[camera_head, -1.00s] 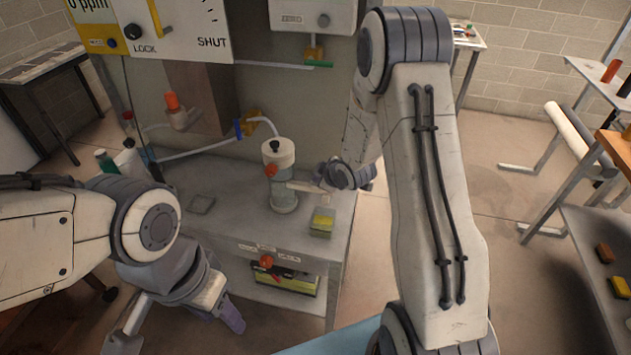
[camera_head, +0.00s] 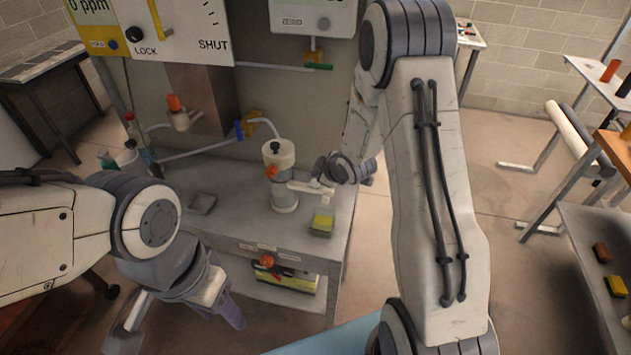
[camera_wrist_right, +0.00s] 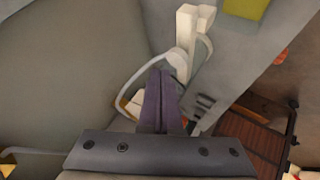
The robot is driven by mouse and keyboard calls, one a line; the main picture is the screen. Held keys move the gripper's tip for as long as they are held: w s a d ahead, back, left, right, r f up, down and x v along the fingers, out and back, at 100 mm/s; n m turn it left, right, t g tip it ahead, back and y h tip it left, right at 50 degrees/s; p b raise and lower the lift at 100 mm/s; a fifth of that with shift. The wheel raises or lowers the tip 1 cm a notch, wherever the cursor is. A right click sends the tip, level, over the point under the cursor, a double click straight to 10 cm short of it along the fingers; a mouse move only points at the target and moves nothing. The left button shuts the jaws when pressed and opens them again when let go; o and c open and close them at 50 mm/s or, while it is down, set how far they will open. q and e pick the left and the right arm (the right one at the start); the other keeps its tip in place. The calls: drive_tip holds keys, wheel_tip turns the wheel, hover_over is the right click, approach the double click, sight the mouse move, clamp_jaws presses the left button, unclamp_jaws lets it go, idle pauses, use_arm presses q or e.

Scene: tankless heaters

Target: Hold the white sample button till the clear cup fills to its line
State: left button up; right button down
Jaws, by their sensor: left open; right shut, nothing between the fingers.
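A cylinder unit (camera_head: 279,178) with a white cap, black knob, orange fitting and clear-looking lower part stands on the grey bench (camera_head: 240,222). I cannot tell whether that clear part is the cup, and no fill line or level is readable. My right gripper (camera_head: 306,187) is close to the unit's right side; contact is unclear. In the right wrist view its dark fingers (camera_wrist_right: 160,97) are shut together and empty, near a white fitting (camera_wrist_right: 190,52) and a pale hose. The white sample button cannot be made out for certain. My left gripper (camera_head: 180,326) is open and empty, low in front of the bench.
A yellow-green sponge (camera_head: 321,223) lies on the bench near my right gripper. A shallow grey tray (camera_head: 201,203) lies left of the unit. An orange-capped tap (camera_head: 177,112) and hoses are behind.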

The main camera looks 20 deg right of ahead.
sight(318, 184)
drive_tip(key=shift+r+p, duration=1.65)
drive_tip(key=shift+r, duration=0.75)
drive_tip(key=shift+f, duration=0.1)
idle(0.5)
drive_tip(key=shift+r+m+p, duration=0.3)
drive_tip(key=shift+m+p, duration=0.1)
drive_tip(key=shift+m, duration=0.8)
wheel_tip(318, 184, up, 3)
drive_tip(key=m+p, duration=0.9)
drive_tip(key=m, duration=2.4)
drive_tip(key=shift+r+m, duration=0.1)
drive_tip(key=shift+m, duration=0.2)
